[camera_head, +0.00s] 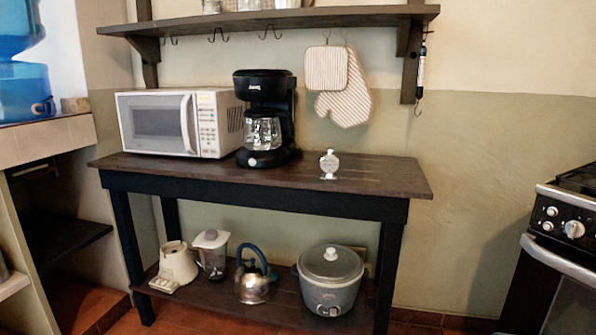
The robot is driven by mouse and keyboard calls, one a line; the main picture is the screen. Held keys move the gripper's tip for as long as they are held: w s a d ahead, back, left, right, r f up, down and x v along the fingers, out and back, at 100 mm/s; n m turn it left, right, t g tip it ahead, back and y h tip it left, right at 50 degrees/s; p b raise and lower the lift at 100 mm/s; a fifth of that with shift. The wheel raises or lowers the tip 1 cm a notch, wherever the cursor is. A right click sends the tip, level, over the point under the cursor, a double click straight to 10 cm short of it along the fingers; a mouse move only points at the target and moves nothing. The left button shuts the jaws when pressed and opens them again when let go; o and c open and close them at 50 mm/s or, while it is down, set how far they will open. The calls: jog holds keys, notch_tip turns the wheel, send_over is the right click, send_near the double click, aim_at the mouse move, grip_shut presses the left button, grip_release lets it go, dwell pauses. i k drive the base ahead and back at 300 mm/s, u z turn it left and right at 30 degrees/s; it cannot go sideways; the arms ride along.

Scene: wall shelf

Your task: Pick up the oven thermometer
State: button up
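A small silvery-white upright object with a round body and a short knob on top, which looks like the oven thermometer (329,164), stands on the dark wooden table (380,178). It is to the right of the coffee maker, with bare tabletop around it. It is small in the picture, so its face cannot be read. My gripper is not in view.
A white microwave (160,125) and a black coffee maker (264,105) stand on the table's left half. A wall shelf (290,17) with a hanging mitt (344,100) is above. A rice cooker (330,285) and kettle (252,284) sit below. A stove (562,240) stands right.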

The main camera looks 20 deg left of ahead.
aim_at(329, 164)
jog(key=u, duration=1.95)
jog(key=k, duration=0.85)
jog(key=z, duration=1)
jog(key=i, duration=1)
jog(key=u, duration=1.3)
jog(key=i, duration=1.5)
